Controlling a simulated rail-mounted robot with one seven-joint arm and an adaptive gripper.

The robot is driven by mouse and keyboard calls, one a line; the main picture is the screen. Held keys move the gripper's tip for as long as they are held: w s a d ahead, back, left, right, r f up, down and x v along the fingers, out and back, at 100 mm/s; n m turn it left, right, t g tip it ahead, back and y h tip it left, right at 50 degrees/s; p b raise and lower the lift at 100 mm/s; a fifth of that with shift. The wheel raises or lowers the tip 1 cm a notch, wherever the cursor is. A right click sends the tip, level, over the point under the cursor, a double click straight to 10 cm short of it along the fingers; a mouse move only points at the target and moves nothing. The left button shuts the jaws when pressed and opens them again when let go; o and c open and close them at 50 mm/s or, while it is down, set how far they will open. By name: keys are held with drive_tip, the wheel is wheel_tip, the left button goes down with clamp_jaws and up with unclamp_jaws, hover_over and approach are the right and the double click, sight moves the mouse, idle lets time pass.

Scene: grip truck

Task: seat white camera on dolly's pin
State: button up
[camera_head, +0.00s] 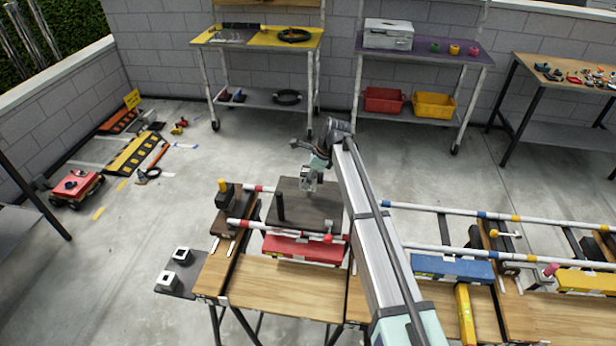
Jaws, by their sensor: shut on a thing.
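The dolly (325,210) is a dark flat platform on the white rails at the middle of the bench, with a red box below its front. A dark upright post (281,207) stands near its left edge; I cannot tell whether this is the pin. My gripper (309,179) is over the back middle of the platform, pointing down. It is shut on a small whitish-grey thing, seemingly the white camera (308,184). The camera is small and partly covered by the fingers. I cannot tell whether it touches anything below.
My arm crosses the bench just right of the dolly. A dark tray (190,287) with two small blocks sits at the bench's left end. Blue (440,268) and yellow boxes lie along the rails to the right. Shelves stand at the back wall. Open floor lies behind the dolly.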

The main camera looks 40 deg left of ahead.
sight(318, 174)
drive_tip(key=shift+f+b, duration=0.65)
drive_tip(key=shift+f, duration=1.8)
drive_tip(key=o, duration=1.5)
drive_tip(key=v, duration=1.2)
drive_tip(key=shift+w+d, duration=0.1)
drive_tip(key=shift+d, duration=0.05)
